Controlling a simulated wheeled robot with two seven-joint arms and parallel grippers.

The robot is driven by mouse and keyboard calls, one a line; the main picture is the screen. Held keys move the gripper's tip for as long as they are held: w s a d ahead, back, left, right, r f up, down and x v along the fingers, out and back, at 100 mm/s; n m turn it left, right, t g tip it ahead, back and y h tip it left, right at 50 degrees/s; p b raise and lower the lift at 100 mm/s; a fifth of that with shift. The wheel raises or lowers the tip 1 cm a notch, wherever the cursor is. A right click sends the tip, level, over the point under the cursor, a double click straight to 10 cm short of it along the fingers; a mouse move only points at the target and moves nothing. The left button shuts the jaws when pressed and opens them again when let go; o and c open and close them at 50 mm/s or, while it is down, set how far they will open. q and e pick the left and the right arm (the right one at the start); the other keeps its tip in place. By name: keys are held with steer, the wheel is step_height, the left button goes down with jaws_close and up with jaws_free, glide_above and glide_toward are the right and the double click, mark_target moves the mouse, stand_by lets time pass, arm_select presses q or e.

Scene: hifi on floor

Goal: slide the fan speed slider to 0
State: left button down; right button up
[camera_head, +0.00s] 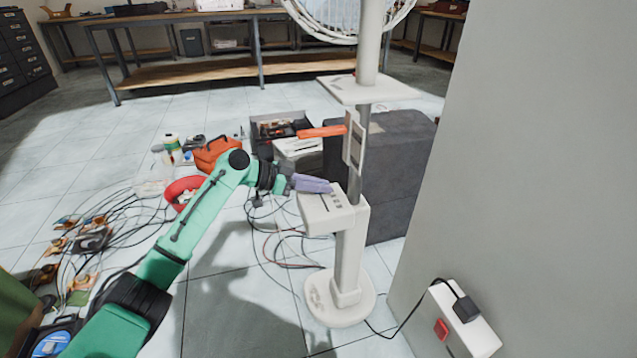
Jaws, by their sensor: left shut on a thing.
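The white fan stand (348,255) rises from a round base, with the fan's cage (345,15) cut off at the top. Its control box (322,217) juts left from the post and has small dark marks on top. My left gripper (328,187) comes in from the left. Its purple fingers lie at the top left of the box, shut on what seems to be the fan speed slider. The slider knob is hidden by the fingers, so its setting cannot be read. My right gripper is not in view.
A dark grey block (400,170) stands behind the stand, a grey wall (530,150) right. Cables, a red bowl (183,188) and tools cover the floor left.

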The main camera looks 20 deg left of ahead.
arm_select(q)
steer(key=shift+w+a+r, duration=0.1)
steer(key=shift+w+a, duration=0.05)
steer(key=shift+a, duration=0.05)
steer(key=c, duration=0.9)
jaws_free()
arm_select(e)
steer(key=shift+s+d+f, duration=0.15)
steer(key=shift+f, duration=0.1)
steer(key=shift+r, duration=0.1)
arm_select(q)
steer(key=p+v, duration=0.3)
steer(key=v, duration=1.1)
steer(key=shift+s+a, duration=0.1)
steer(key=shift+s, duration=0.2)
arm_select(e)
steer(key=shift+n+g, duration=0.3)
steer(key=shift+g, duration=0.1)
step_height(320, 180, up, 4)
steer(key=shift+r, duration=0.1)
